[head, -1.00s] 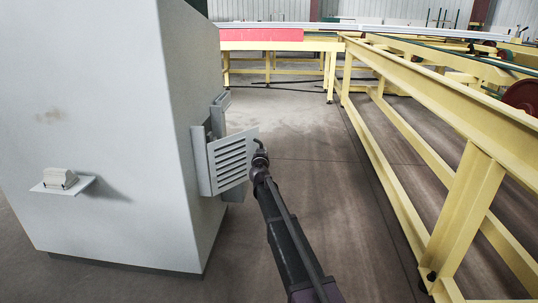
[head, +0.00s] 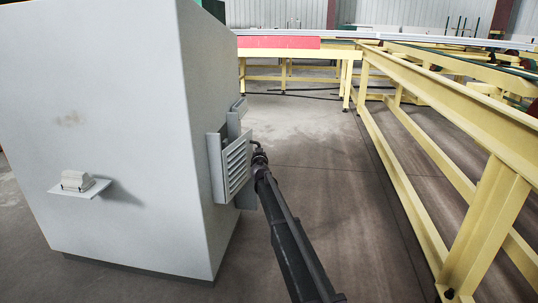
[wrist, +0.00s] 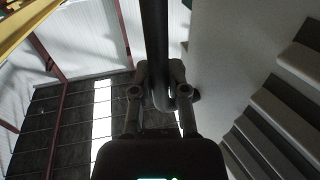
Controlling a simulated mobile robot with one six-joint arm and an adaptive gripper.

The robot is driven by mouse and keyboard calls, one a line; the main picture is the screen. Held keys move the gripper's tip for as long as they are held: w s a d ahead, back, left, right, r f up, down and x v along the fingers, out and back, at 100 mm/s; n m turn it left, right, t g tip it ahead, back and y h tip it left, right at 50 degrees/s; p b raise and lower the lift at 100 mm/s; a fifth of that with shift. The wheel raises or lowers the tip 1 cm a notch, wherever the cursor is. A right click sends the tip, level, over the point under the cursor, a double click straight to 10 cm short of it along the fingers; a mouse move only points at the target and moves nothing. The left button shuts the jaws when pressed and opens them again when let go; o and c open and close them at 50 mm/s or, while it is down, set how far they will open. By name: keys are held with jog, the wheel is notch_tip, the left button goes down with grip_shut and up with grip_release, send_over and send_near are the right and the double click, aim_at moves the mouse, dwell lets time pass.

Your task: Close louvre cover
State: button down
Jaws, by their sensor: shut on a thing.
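The louvre cover (head: 236,168) is a light grey slatted panel on the right side of the big grey cabinet (head: 130,150). It stands partly swung out from the cabinet side, at an angle. Its slats show along the right of the wrist view (wrist: 262,135). My gripper (head: 260,158) is at the cover's free outer edge. In the wrist view my gripper (wrist: 162,92) has its two fingers closed around a dark upright bar (wrist: 155,35), which looks like the cover's handle. The fingers hide where the bar joins the cover.
A small shelf (head: 80,188) with a grey block juts from the cabinet front. Yellow steel frames (head: 440,120) run along the right, and a yellow table with a red panel (head: 280,42) stands at the back. Bare floor lies between cabinet and frames.

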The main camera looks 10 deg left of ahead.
aim_at(249, 150)
jog(key=a, duration=0.1)
jog(key=w+a, duration=0.1)
jog(key=a, duration=0.3)
jog(key=shift+w+a, duration=0.1)
jog(key=shift+w, duration=0.15)
jog(key=c, duration=0.6)
grip_release()
jog(key=shift+c, duration=0.2)
jog(key=shift+d, duration=0.2)
jog(key=shift+s, duration=0.25)
jog(key=s+d, duration=0.2)
jog(key=s, duration=0.9)
jog(key=shift+s, duration=0.2)
